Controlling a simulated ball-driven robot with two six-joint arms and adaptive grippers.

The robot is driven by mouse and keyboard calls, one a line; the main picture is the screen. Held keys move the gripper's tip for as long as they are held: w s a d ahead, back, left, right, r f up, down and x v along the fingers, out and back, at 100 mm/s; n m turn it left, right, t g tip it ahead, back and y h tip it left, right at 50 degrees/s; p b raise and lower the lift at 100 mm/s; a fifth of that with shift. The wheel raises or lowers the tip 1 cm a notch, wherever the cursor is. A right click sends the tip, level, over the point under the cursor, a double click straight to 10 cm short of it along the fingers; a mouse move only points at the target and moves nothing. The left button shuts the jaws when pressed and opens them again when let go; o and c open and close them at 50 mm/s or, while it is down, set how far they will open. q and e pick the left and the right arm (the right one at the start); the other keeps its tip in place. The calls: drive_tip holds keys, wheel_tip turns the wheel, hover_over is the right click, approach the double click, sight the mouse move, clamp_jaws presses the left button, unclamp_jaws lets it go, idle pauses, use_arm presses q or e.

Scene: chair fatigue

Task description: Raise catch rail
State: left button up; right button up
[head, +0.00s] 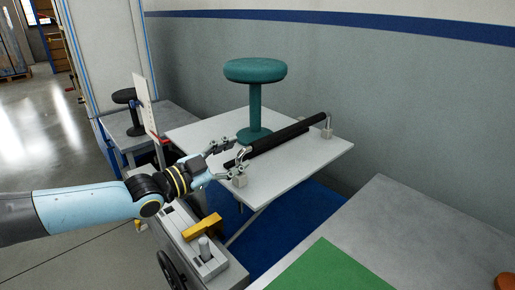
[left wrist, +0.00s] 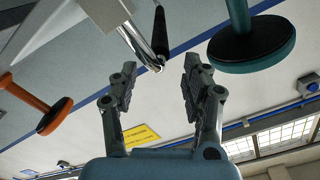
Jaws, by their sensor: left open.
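The catch rail (head: 285,135) is a long black padded bar lying low across the white platform (head: 310,165), with metal brackets at its ends. A second dark bar runs close beside it. My left gripper (head: 230,157) is open at the rail's near-left end, its fingers either side of that end in the picture; I cannot tell whether they touch. In the left wrist view, the open fingers (left wrist: 157,88) have nothing between them, and the black rail (left wrist: 160,35) and a shiny metal bracket (left wrist: 138,45) show beyond. My right gripper is not in view.
A teal stool (head: 255,71) stands on the platform behind the rail. A console with a yellow part (head: 203,226) and a grey lever is below my left arm. A grey table with a green mat (head: 325,270) is at right. A dark stool (head: 125,96) stands at left.

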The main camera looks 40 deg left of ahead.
sight(255, 146)
use_arm(q)
drive_tip(key=w, duration=0.2)
drive_tip(key=w+b, duration=0.1)
drive_tip(key=w, duration=0.1)
drive_tip(key=shift+d+f, duration=0.15)
drive_tip(key=shift+f, duration=0.05)
drive_tip(key=shift+w+d+b, duration=0.1)
drive_tip(key=shift+w+b, duration=0.7)
drive_tip(key=shift+w, duration=0.25)
drive_tip(key=shift+w+r, duration=0.1)
drive_tip(key=shift+w, duration=0.3)
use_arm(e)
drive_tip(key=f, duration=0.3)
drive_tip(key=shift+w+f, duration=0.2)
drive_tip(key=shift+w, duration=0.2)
use_arm(q)
drive_tip(key=shift+c, duration=0.3)
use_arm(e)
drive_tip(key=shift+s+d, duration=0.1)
use_arm(q)
drive_tip(key=c, duration=0.4)
clamp_jaws()
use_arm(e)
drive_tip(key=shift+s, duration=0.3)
